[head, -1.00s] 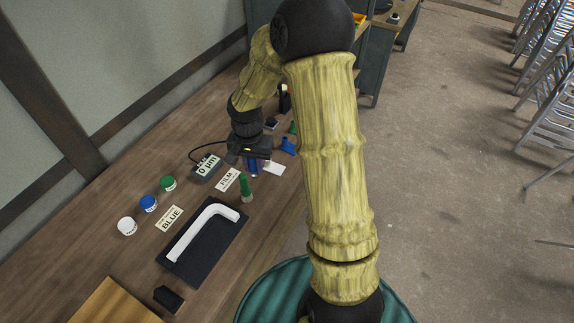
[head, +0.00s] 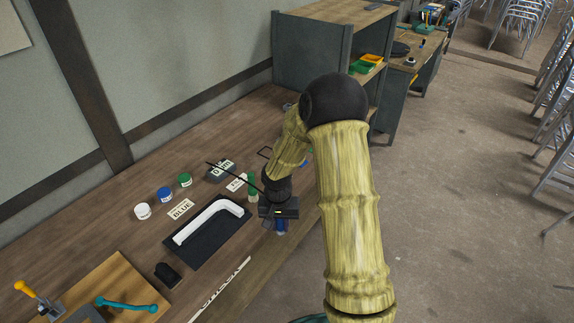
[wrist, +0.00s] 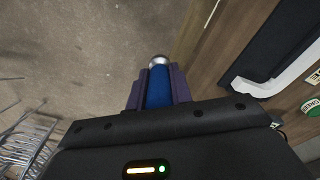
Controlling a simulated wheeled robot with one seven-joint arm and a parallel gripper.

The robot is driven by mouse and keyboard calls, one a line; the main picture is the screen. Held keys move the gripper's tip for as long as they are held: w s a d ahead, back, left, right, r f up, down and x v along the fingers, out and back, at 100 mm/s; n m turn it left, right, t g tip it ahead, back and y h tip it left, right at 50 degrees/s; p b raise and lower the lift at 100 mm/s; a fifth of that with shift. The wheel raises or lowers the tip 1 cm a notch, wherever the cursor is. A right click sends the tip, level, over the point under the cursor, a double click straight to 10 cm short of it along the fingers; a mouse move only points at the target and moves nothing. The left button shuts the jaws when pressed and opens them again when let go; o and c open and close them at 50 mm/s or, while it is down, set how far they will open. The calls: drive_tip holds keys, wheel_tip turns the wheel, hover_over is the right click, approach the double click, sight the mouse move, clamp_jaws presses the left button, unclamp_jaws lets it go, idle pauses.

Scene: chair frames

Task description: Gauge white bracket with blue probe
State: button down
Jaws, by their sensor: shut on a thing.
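The white bracket (head: 200,220), an L-shaped rounded bar, lies on a dark mat (head: 207,248) on the wooden bench. It also shows at the right edge of the wrist view (wrist: 291,79). My gripper (head: 280,227) is shut on the blue probe (wrist: 158,92), whose silver tip points away from the palm. The gripper is just right of the mat, by the bench's front edge, apart from the bracket. In the wrist view floor lies beyond the probe's tip.
A green probe (head: 252,187) stands upright behind my gripper. A black block (head: 167,274) and a wooden board (head: 117,285) are nearer.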

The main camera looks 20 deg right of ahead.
wheel_tip(320, 180, down, 16)
drive_tip(key=s+n+b, duration=0.2)
drive_tip(key=n+b, duration=0.2)
drive_tip(key=b, duration=0.1)
drive_tip(key=shift+a, duration=0.45)
drive_tip(key=shift+d, duration=0.1)
